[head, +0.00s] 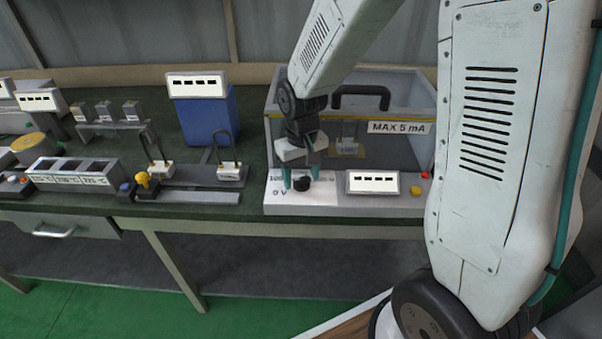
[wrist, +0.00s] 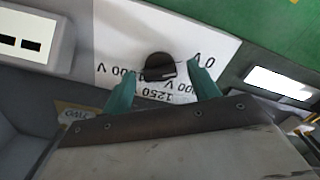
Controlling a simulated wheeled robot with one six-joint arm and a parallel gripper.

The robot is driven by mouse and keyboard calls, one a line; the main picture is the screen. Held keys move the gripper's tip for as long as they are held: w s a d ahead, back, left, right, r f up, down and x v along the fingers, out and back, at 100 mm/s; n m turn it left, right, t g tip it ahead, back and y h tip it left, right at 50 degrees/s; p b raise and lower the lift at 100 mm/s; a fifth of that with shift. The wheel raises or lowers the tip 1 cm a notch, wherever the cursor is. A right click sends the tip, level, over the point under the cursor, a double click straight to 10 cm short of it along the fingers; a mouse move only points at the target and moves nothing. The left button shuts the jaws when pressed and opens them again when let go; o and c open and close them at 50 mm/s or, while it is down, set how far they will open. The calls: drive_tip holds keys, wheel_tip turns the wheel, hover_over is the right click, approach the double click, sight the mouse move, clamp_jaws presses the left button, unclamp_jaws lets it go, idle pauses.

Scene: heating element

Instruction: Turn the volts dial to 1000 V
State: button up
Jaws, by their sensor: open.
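The volts dial is a small black knob (head: 302,184) on a white panel (head: 277,199) at the front of the bench, below the clear box. In the wrist view the knob (wrist: 160,67) sits on the white label plate (wrist: 115,42), with "0 V", "1250" and a partly hidden "...00 V" printed around it. My gripper (head: 301,182) points down over the dial. Its teal fingers (wrist: 163,82) are open, one on each side of the knob, with gaps showing on both sides. The knob's exact pointer direction is hard to tell.
A clear box (head: 400,150) marked "MAX 5 mA" with a black handle stands behind the dial. A white display (head: 373,182) is right of the dial, with a yellow button (head: 416,190) and red button (head: 425,175) beyond. Metal rails and a yellow knob (head: 146,182) lie left.

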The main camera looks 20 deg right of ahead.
drive_tip(key=c, duration=1)
drive_tip(key=shift+m, duration=0.3)
drive_tip(key=m, duration=1.1)
drive_tip(key=shift+w+r, duration=0.1)
drive_tip(key=o, duration=1)
drive_tip(key=shift+a, duration=0.1)
